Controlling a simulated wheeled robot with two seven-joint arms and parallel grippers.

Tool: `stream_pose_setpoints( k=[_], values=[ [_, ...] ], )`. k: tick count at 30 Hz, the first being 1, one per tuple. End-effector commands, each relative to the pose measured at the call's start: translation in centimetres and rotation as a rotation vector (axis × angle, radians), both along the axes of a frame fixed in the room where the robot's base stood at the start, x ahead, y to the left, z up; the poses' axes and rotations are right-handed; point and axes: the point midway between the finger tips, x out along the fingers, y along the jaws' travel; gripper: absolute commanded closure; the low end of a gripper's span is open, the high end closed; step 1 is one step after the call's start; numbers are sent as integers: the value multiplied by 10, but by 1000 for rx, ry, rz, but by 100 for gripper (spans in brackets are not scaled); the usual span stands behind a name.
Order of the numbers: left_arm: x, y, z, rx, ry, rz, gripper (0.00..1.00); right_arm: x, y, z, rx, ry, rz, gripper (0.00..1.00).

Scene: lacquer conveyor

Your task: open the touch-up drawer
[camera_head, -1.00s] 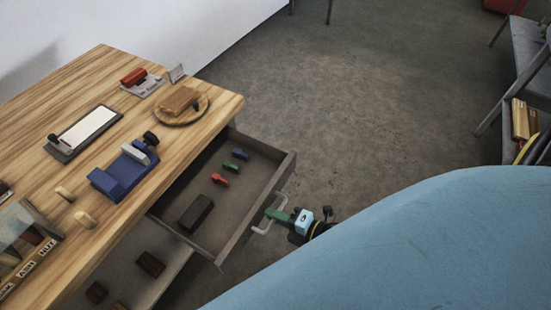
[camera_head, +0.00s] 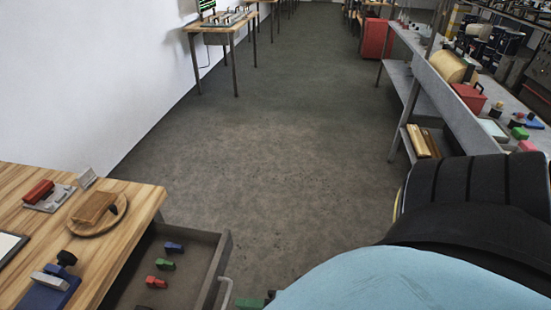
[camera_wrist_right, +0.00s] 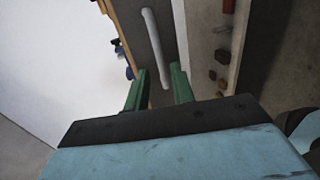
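The drawer (camera_head: 211,272) stands pulled out from the wooden workbench at lower left of the head view. Small blue, green and red blocks lie inside it. Its pale bar handle (camera_head: 227,292) is cut off by the bottom edge; the handle also shows in the right wrist view (camera_wrist_right: 153,45). My right gripper (camera_wrist_right: 159,75) has two green fingers spread apart, with the near end of the handle appearing between their tips, without visible clamping. Green of this gripper shows beside the handle in the head view (camera_head: 250,303). My left gripper is out of view.
The workbench top (camera_head: 140,200) holds a round board (camera_head: 98,215), a red-topped tool (camera_head: 42,192) and a blue fixture (camera_head: 48,289). Grey floor lies open beyond the drawer. A shelf rack (camera_head: 455,110) stands at right, and another table (camera_head: 220,27) stands far back.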

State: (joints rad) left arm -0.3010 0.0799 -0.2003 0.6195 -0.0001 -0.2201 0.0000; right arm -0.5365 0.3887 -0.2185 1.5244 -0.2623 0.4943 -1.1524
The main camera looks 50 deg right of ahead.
Motion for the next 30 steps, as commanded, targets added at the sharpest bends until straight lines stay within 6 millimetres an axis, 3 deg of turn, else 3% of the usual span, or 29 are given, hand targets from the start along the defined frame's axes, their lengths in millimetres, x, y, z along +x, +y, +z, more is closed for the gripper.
stream_pose_setpoints(
  k=[6, 12, 30],
  values=[
    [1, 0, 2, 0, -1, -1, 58, -40, -21, 9, -1, 3, 1, 75],
    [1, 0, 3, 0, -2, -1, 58, -58, -30, 14, -1, 1, 1, 75],
    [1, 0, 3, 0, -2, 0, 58, -60, -31, 15, 0, -1, 1, 75]
  ],
)
